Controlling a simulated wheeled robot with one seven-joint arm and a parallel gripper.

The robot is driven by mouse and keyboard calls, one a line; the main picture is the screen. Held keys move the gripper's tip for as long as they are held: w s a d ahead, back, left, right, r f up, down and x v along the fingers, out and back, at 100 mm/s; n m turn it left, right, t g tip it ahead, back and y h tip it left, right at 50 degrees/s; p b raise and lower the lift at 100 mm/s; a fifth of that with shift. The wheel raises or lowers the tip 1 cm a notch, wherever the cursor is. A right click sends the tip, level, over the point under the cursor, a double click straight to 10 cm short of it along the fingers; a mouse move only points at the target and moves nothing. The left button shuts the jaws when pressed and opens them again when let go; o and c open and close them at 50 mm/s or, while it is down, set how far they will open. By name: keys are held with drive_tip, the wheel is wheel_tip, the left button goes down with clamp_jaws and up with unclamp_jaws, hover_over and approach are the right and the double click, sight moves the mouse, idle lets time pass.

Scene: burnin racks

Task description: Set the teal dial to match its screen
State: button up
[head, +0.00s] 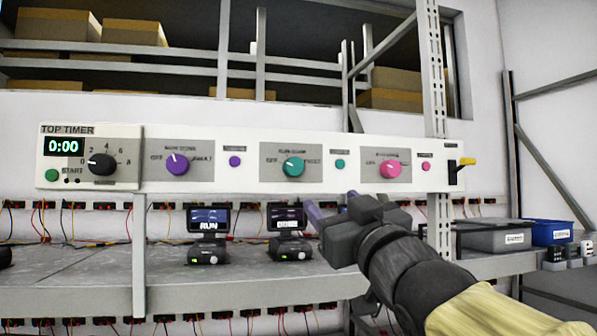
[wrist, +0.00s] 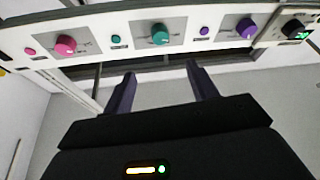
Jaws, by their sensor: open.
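The teal dial (head: 293,167) is the middle large knob on the long white panel (head: 230,184), between OFF at its left and a label at its right too small to read. Its pointer direction is unclear. It also shows in the wrist view (wrist: 160,34), where the panel appears upside down. A small teal button (head: 340,164) sits right of it. A small screen (head: 286,217) on the bench below shows what looks like DONE; another screen (head: 208,218) reads RUN. My gripper (head: 330,207) is open and empty, below the teal dial and apart from the panel; its fingers (wrist: 161,75) point toward it.
A metal post (head: 433,90) stands at the right. Grey (head: 494,236) and blue (head: 549,231) bins sit right.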

sight(296, 169)
drive_tip(key=p+x, duration=0.9)
drive_tip(key=x, duration=0.8)
drive_tip(key=shift+w, duration=0.15)
drive_tip(key=c, duration=1)
